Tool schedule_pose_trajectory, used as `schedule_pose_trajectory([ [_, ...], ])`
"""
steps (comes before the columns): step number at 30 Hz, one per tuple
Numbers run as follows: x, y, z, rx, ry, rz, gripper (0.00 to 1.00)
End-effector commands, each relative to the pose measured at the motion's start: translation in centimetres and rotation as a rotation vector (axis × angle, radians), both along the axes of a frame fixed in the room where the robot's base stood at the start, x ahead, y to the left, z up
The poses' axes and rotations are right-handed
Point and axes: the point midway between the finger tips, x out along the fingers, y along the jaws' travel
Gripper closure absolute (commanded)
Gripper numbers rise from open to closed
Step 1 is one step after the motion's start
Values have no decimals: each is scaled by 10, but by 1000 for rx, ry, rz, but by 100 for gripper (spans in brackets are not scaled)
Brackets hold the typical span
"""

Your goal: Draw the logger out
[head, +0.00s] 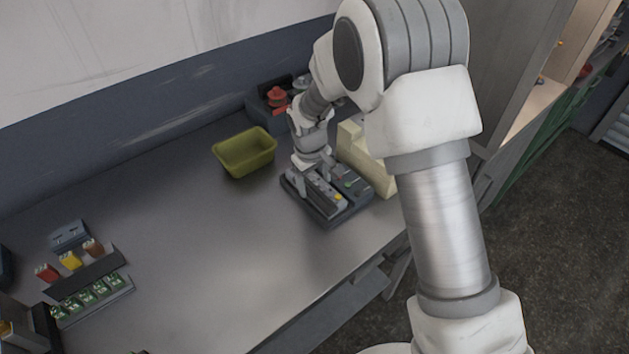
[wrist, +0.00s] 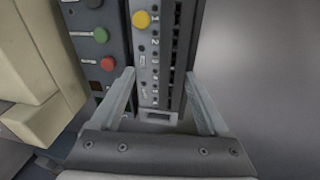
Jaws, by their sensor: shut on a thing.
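The logger (wrist: 153,68) is a grey module with a yellow knob and a column of numbered slots. It also shows in the head view (head: 322,193), lying in a dark tray-like holder (head: 327,222) beside another dark module (head: 352,184). That module, with green and red buttons, is left of the logger in the wrist view (wrist: 93,62). My gripper (wrist: 159,76) has its fingers on both sides of the logger's near end and is shut on it. In the head view my gripper (head: 312,166) is over the back end of the holder. I cannot tell whether the logger is raised.
A yellow-green bin (head: 244,155) stands to the left of the holder. Cream blocks (head: 366,158) stand close on its right. A dark box with a red knob (head: 276,97) is behind. Racks with small coloured parts (head: 88,283) are at far left. The middle of the bench is clear.

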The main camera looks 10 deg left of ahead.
Motion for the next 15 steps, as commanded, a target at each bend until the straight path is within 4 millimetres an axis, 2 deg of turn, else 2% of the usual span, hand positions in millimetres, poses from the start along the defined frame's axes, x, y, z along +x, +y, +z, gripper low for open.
schedule_pose_trajectory([
  [1, 0, 0, 0, 0, 0, -1, 80],
  [2, 0, 0, 0, 0, 0, -1, 85],
  [11, 0, 0, 3, 2, -1, -1, 85],
  [12, 1, 0, 4, 2, -1, -1, 95],
  [15, 1, 0, 6, 1, -2, -1, 95],
])
